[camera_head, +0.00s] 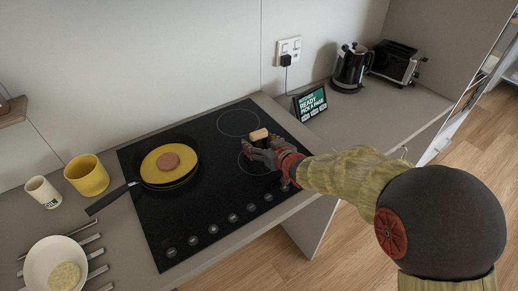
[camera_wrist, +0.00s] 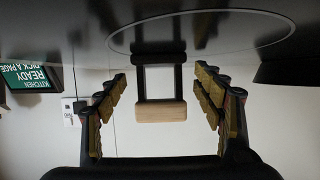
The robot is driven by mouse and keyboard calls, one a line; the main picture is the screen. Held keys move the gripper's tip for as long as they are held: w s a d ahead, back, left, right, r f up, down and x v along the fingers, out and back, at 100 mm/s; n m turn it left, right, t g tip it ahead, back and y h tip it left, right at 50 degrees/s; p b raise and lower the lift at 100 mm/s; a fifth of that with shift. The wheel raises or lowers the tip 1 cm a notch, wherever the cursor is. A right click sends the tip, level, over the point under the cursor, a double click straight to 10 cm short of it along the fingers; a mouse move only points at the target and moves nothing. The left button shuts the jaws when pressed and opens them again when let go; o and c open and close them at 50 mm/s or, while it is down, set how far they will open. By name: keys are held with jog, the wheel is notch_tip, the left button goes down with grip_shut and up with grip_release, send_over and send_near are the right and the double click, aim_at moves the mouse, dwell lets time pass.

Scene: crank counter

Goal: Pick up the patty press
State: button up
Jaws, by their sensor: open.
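The patty press (camera_head: 259,134) stands on the black cooktop, right of the pan. It has a pale wooden handle on a dark frame. In the wrist view the press (camera_wrist: 161,111) shows its handle and two dark uprights, and the picture is upside down. My gripper (camera_head: 258,149) is open at the press. In the wrist view the fingers of my gripper (camera_wrist: 161,80) are spread on either side of the handle, with gaps on both sides. In the head view my gripper hides the lower part of the press.
A pan (camera_head: 168,164) with a yellow inside and a brown round piece sits on the cooktop (camera_head: 214,190). A yellow mug (camera_head: 87,175), a pale cup (camera_head: 43,192) and a white bowl (camera_head: 45,258) stand at left. A sign (camera_head: 311,104), kettle (camera_head: 351,68) and toaster (camera_head: 396,62) stand behind, right.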

jog(key=shift+w+a, duration=0.15)
jog(key=shift+w, duration=0.1)
jog(key=shift+c, duration=0.8)
jog(key=c, duration=1.5)
jog(key=shift+c, duration=0.6)
